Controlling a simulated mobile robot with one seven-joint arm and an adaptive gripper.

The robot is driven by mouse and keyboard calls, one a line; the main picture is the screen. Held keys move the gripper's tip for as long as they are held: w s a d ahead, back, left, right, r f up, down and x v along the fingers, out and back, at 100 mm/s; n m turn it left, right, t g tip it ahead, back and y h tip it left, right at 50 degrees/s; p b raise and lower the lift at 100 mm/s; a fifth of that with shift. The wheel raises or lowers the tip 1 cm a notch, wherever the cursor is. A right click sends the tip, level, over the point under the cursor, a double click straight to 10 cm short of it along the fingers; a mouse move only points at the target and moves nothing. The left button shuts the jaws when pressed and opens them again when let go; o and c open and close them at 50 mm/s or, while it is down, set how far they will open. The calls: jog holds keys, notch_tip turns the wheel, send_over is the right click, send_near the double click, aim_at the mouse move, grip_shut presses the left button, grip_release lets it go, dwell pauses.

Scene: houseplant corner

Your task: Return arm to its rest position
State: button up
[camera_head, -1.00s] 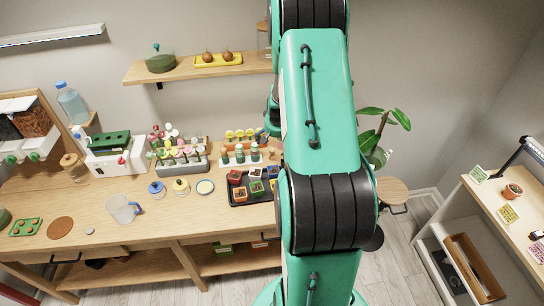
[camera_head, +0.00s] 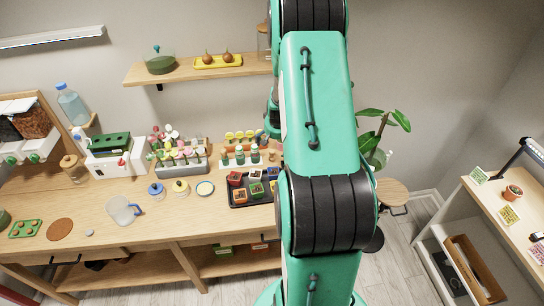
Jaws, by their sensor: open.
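My arm, teal with black joints, rises through the middle of the head view from the bottom edge to the top edge. Its near links cover part of the back wall and the right end of the workbench (camera_head: 150,225). My gripper does not show; it is out of frame or hidden behind the arm links, so I cannot see its fingers or whether anything is near them.
A black tray (camera_head: 238,203) of small colourful pots lies on the bench close left of my arm. A clear jug (camera_head: 123,211) stands farther left. A leafy plant (camera_head: 384,119) and a round stool (camera_head: 391,190) are right of the arm. A white shelf (camera_head: 440,240) stands at far right.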

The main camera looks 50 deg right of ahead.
jog(key=p+v, duration=0.3)
jog(key=v, duration=0.7)
jog(key=shift+p, duration=0.3)
dwell(0.4)
jog(key=w+a+r+n+t+b, duration=0.15)
jog(key=a+r, duration=0.35)
jog(key=a, duration=0.5)
jog(key=w+a+r+n+y+b, duration=0.1)
jog(key=a+r+b, duration=0.1)
jog(key=a+r, duration=0.5)
jog(key=w+a+r+n+b, duration=0.1)
jog(key=a+r+n+b, duration=0.15)
jog(key=a, duration=0.95)
jog(key=s+a+r+n+y+b, duration=0.1)
jog(key=s+a+n+b, duration=0.1)
jog(key=s+a, duration=0.8)
jog(key=s+a+r+n+y+b, duration=0.1)
jog(key=s+a+b, duration=0.3)
jog(key=s+a, duration=0.6)
jog(key=a+r+n+t, duration=0.1)
jog(key=a, duration=0.3)
